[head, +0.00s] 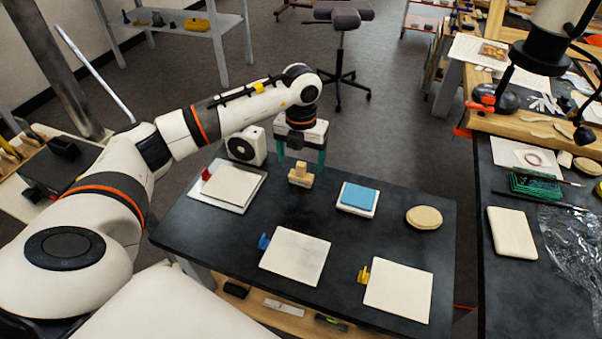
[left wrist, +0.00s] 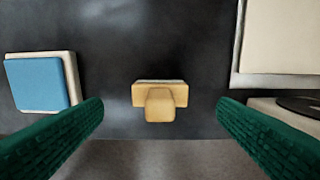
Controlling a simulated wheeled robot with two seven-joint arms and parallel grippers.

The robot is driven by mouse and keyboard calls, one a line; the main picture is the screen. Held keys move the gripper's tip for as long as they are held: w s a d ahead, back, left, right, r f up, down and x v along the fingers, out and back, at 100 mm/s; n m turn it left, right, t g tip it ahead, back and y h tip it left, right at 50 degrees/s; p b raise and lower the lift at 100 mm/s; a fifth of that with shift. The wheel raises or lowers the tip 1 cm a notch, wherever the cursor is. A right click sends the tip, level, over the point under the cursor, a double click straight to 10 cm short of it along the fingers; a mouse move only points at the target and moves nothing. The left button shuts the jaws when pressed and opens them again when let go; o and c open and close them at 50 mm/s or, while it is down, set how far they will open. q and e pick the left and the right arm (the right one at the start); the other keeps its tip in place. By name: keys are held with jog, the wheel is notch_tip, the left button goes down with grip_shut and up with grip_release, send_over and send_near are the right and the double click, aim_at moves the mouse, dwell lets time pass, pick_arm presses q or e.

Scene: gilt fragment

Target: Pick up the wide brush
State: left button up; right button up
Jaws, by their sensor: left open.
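The wide brush (head: 301,174) is a small pale wooden block with a raised handle, standing on the dark table near its far edge. In the left wrist view the brush (left wrist: 160,101) is near the middle, between the two green fingers, with its pale bristle strip at the upper side. My left gripper (head: 301,158) is open above the brush, its fingers to either side and apart from it. My right gripper is not seen.
A blue pad on a white block (head: 357,197) and a round tan disc (head: 424,217) lie to the right of the brush. A pale tile on a tray (head: 232,185) lies left. Two white panels (head: 295,256) (head: 398,290) with coloured clips lie nearer. A cluttered bench (head: 512,190) stands right.

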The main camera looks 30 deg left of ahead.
aim_at(301, 173)
pick_arm(q)
jog(key=shift+w+f, duration=0.1)
jog(key=shift+f, duration=0.6)
notch_tip(301, 173, down, 4)
jog(key=shift+f+p, duration=0.15)
jog(key=shift+p, duration=0.7)
jog(key=shift+f, duration=0.2)
jog(key=c, duration=1.1)
notch_tip(301, 173, up, 10)
jog(key=shift+r+b, duration=0.1)
jog(key=shift+b, duration=0.9)
jog(key=shift+c, duration=0.2)
jog(key=o, duration=0.5)
jog(key=c, duration=0.3)
